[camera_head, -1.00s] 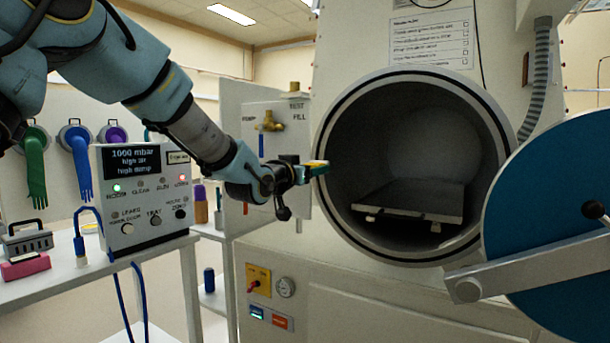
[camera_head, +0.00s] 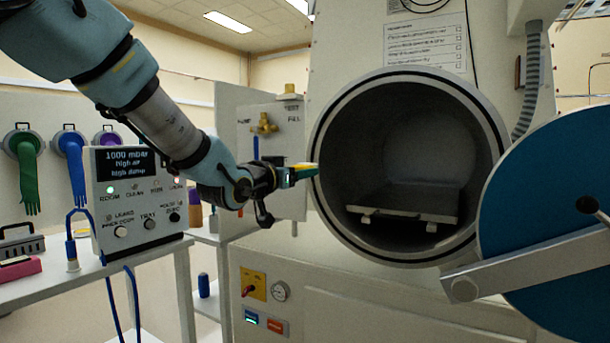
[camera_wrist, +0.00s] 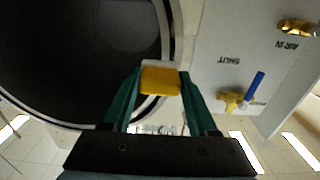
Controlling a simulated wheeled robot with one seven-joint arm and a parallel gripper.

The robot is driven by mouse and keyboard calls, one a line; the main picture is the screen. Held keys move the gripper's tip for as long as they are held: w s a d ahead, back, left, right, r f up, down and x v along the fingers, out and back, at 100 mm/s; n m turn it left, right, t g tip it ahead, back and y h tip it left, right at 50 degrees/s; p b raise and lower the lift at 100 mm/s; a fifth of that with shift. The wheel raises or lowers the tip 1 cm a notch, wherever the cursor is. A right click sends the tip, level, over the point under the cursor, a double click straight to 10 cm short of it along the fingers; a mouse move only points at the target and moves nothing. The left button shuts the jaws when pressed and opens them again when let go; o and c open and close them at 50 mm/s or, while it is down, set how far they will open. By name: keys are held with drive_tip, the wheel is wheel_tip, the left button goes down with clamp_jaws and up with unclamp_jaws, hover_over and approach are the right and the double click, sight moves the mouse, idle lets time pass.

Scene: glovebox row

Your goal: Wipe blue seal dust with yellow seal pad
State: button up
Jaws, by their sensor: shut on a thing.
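My gripper (camera_head: 298,174) is shut on the yellow seal pad (camera_wrist: 160,80), which has a pale front edge and sits between the two green fingers in the wrist view. In the head view the pad (camera_head: 308,167) is a small yellow patch at the fingertips, at the left edge of the round port's rim (camera_head: 322,205). The rim also shows in the wrist view (camera_wrist: 172,30). I cannot tell whether the pad touches the rim. I cannot make out any blue dust on the rim.
The blue round door (camera_head: 550,200) stands open at right, with its grey arm (camera_head: 540,265) across it. A tray (camera_head: 405,200) lies inside the port. A valve panel (camera_head: 280,130) is behind my gripper. A control box (camera_head: 138,200) stands on the left table.

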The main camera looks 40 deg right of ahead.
drive_tip(key=shift+a, duration=0.3)
drive_tip(key=shift+v, duration=1.5)
